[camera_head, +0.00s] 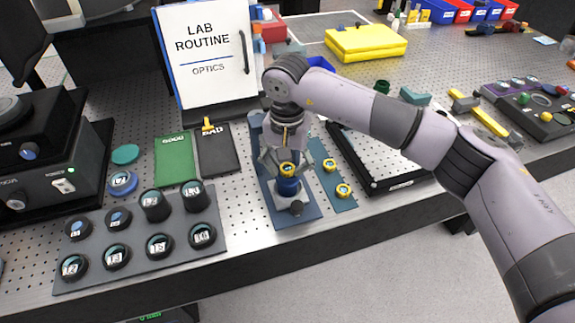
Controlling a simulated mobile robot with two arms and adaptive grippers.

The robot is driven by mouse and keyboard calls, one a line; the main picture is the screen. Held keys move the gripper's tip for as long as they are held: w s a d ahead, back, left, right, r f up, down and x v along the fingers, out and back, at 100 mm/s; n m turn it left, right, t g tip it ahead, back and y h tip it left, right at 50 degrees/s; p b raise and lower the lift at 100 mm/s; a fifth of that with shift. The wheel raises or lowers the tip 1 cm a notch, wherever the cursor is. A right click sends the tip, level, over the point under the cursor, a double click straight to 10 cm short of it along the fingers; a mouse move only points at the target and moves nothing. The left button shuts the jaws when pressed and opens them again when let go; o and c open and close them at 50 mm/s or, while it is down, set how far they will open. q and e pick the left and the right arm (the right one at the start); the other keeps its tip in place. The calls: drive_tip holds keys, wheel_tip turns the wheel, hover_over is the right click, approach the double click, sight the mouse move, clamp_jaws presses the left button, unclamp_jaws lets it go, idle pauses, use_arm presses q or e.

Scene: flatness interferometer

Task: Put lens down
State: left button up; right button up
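My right gripper (284,160) points down over a blue stand (312,211) near the table's front edge. A yellow-rimmed round piece (287,170) shows at its fingertips, just above a blue cylinder (289,187) on the stand. I cannot tell whether the fingers grip the piece or only stand around it. Several black, labelled lens holders (157,246) sit in a grey rack (215,222) at the front left. A blue ring-shaped piece with a label (122,184) lies behind the rack. My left gripper is not in view.
A green GOOD mat (174,160) and a black BAD mat (217,155) lie left of the stand. Two yellow rings (343,191) lie on a blue strip right of it. A LAB ROUTINE board (206,82) stands behind. A black-framed tray (375,160) lies under my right arm.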

sight(287, 167)
drive_tip(key=shift+r+p, duration=0.35)
drive_tip(key=shift+p, duration=0.15)
drive_tip(key=shift+r+p, duration=0.45)
drive_tip(key=shift+p, duration=0.15)
drive_tip(key=shift+w+r+b, duration=0.2)
drive_tip(key=shift+r+b, duration=0.3)
drive_tip(key=shift+b, duration=0.3)
wheel_tip(287, 167, up, 11)
drive_tip(key=b, duration=0.2)
drive_tip(key=shift+s+b, duration=0.15)
drive_tip(key=shift+b, duration=0.15)
drive_tip(key=shift+f, duration=0.2)
